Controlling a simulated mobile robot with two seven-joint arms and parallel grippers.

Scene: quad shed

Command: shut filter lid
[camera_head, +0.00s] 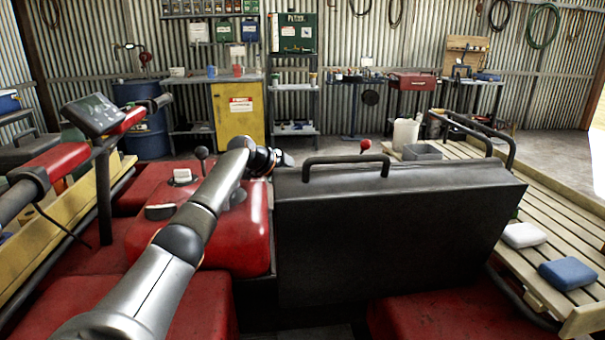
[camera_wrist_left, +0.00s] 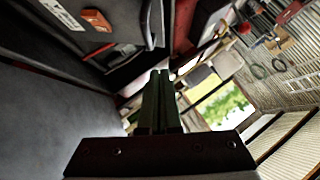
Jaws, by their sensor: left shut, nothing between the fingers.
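The filter lid (camera_head: 390,230) is a large dark grey panel. In the head view it stands raised on the red quad, its broad face toward me and a black bar handle (camera_head: 346,159) along its top edge. What lies behind it is hidden. My left arm reaches in from the lower left, and my left gripper (camera_head: 286,160) is by the lid's upper left corner, partly hidden; contact cannot be told. In the left wrist view the gripper (camera_wrist_left: 161,82) is shut and empty. Dark panels fill that view's left side. My right gripper is not in view.
Red quad bodywork (camera_head: 240,235) lies under my arm, with a black-knobbed lever (camera_head: 201,154) nearby. Handlebars and a display (camera_head: 93,114) are at left. A slatted wooden rack (camera_head: 560,245) at right carries a white sponge (camera_head: 523,234) and a blue sponge (camera_head: 567,273).

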